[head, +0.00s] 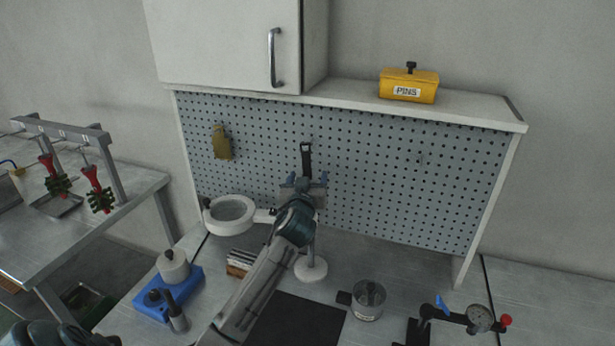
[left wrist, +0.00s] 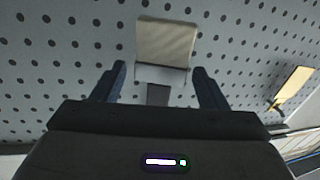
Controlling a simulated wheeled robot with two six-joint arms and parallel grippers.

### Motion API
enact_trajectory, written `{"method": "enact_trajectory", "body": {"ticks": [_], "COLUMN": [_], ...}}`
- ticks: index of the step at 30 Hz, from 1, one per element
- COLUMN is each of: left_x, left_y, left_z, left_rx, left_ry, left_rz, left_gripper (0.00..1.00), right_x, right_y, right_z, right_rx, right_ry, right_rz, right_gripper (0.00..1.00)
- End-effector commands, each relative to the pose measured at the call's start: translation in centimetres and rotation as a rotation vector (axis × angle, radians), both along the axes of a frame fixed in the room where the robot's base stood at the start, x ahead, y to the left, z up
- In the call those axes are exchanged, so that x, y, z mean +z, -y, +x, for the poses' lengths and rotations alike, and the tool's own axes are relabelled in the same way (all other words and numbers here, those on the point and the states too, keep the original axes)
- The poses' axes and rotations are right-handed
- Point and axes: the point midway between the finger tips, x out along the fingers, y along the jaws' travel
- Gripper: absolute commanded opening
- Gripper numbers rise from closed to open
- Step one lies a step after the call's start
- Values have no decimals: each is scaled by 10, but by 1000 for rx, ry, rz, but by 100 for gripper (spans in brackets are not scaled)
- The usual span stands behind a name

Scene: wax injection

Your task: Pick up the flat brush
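The flat brush (head: 306,158) hangs on the pegboard, dark handle up and bristles down. In the head view my left gripper (head: 305,184) is in front of its lower part and partly hides it. In the left wrist view, which looks inverted, the brush's pale bristles (left wrist: 166,45) show above a metal ferrule and a dark handle. My left gripper (left wrist: 160,88) is open, with one finger on each side of the handle. Both fingers appear apart from it. My right gripper is not in view.
A tan item (head: 222,142) hangs on the pegboard to the left. A ring magnifier (head: 230,213) stands left of my arm. A glass jar (head: 368,300) and a dial gauge (head: 480,318) are to the right. A yellow PINS box (head: 409,86) sits on the shelf above.

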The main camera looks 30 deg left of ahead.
Motion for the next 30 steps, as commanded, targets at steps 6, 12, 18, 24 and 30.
{"method": "enact_trajectory", "body": {"ticks": [6, 12, 18, 24, 30], "left_x": [0, 0, 1, 16, 49], "left_y": [0, 0, 1, 4, 4], "left_z": [0, 0, -2, -7, -7], "left_rx": [0, 0, 0, 2, 1], "left_ry": [0, 0, 1, 7, 7], "left_rz": [0, 0, 0, 0, 1], "left_gripper": [24, 16, 16, 16, 16], "right_x": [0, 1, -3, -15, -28], "right_y": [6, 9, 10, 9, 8], "right_z": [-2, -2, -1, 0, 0], "right_rx": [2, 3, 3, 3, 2], "right_ry": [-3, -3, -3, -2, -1], "right_rz": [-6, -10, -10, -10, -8], "right_gripper": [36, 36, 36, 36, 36]}}
